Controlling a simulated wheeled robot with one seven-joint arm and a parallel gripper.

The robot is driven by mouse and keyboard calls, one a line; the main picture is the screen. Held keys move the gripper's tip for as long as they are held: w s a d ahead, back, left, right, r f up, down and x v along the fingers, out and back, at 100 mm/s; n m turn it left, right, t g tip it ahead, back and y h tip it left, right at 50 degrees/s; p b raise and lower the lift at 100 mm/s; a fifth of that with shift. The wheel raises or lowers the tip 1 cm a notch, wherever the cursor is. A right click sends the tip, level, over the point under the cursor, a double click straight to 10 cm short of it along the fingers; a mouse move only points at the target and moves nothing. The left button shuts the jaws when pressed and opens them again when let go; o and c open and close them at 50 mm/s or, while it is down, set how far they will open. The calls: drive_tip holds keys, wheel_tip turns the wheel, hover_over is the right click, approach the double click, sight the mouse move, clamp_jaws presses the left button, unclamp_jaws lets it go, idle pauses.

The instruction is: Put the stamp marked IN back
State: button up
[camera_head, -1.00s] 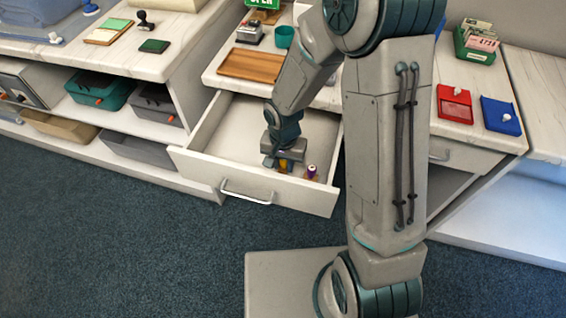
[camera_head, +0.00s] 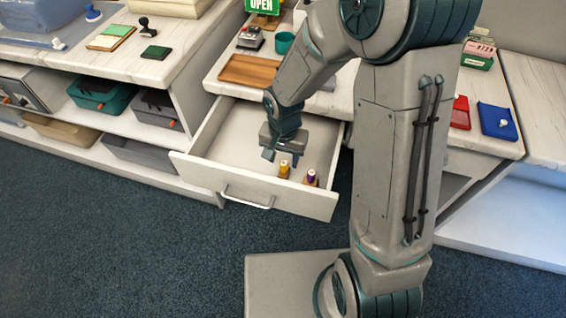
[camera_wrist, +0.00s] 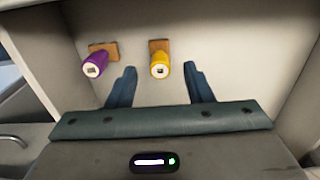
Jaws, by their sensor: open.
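My gripper (camera_head: 283,150) is open and empty above the inside of the open drawer (camera_head: 222,172). A stamp with a yellow handle (camera_head: 284,170) stands upright in the drawer near its front, just beyond my fingertips. In the wrist view the yellow stamp (camera_wrist: 160,66) is ahead of the gap between my fingers (camera_wrist: 160,88), apart from them. A stamp with a purple handle (camera_head: 311,178) stands to its right in the head view; in the wrist view the purple stamp (camera_wrist: 96,64) is to its left. Both have wooden bases. No IN mark is readable on either.
A wooden tray (camera_head: 249,70) lies on the counter above the drawer. A red pad (camera_head: 461,113) and a blue pad (camera_head: 497,122) lie on the right counter. A black-handled stamp (camera_head: 146,27) and a green pad (camera_head: 155,52) are at left. The drawer's left part is clear.

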sight(284, 164)
wheel_tip(284, 164, up, 7)
drive_tip(key=shift+f+p, duration=0.15)
drive_tip(key=shift+p, duration=0.4)
drive_tip(key=s+d+r+n+t, duration=0.1)
drive_tip(key=s+d+r+n, duration=0.3)
drive_tip(key=s+d+r, duration=0.8)
drive_tip(key=shift+r+t, duration=0.15)
drive_tip(key=shift+t, duration=0.25)
drive_tip(key=shift+w, duration=0.1)
